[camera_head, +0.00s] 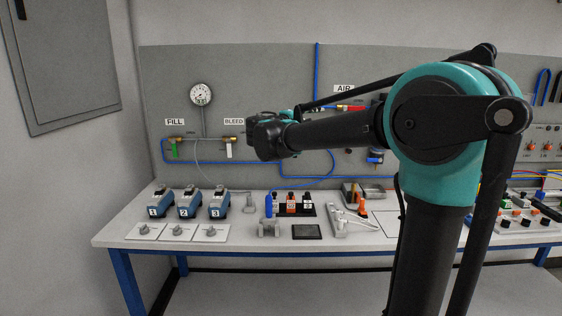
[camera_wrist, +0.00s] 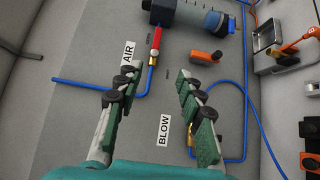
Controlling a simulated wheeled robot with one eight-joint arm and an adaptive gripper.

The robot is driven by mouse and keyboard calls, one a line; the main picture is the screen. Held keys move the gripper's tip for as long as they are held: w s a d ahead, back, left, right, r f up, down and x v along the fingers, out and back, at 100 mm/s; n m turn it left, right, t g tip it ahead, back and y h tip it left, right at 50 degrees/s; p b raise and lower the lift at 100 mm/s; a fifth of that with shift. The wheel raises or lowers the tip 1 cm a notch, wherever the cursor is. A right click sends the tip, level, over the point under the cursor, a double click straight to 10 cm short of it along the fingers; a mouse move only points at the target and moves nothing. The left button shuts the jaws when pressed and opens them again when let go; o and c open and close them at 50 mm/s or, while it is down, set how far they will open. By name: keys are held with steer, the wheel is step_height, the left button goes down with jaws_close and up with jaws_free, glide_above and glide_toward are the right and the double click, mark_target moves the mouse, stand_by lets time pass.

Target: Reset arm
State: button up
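My gripper (camera_wrist: 153,74) shows in the wrist view with its two green-padded fingers apart and nothing between them. Behind the fingers is the grey wall panel (camera_wrist: 90,120) with an AIR label (camera_wrist: 128,53), a red-handled valve (camera_wrist: 155,42) and a BLOW label (camera_wrist: 164,130). No contact with the panel can be made out. In the head view my arm reaches left from the teal elbow joint, and its wrist end is above the bench; the fingers cannot be made out there.
The panel holds a gauge (camera_head: 200,94), a green-handled valve (camera_head: 174,148) and blue tubing (camera_head: 317,70). A grey wall cabinet (camera_head: 63,60) is at left.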

steer(key=s+d+f+m+g+y, duration=0.15)
steer(key=s+d+f, duration=0.25)
steer(key=f, duration=0.4)
steer(key=s+d+f+m+g+y, duration=0.1)
steer(key=s+d+f+g+y, duration=0.2)
steer(key=f, duration=0.5)
steer(key=s+d+f+m+g, duration=0.2)
steer(key=s+d+f, duration=0.3)
steer(key=d+f, duration=0.15)
steer(key=s+a+f+m+g+y, duration=0.1)
steer(key=s+f+y, duration=0.3)
steer(key=s+f, duration=0.6)
steer(key=s+a+f+m+g+y, duration=0.1)
steer(key=s+a+f+m+y, duration=0.2)
steer(key=s+f, duration=0.7)
steer(key=shift+s+a+f+y, duration=0.15)
steer(key=shift+a+f+y, duration=0.45)
steer(key=shift+a, duration=0.25)
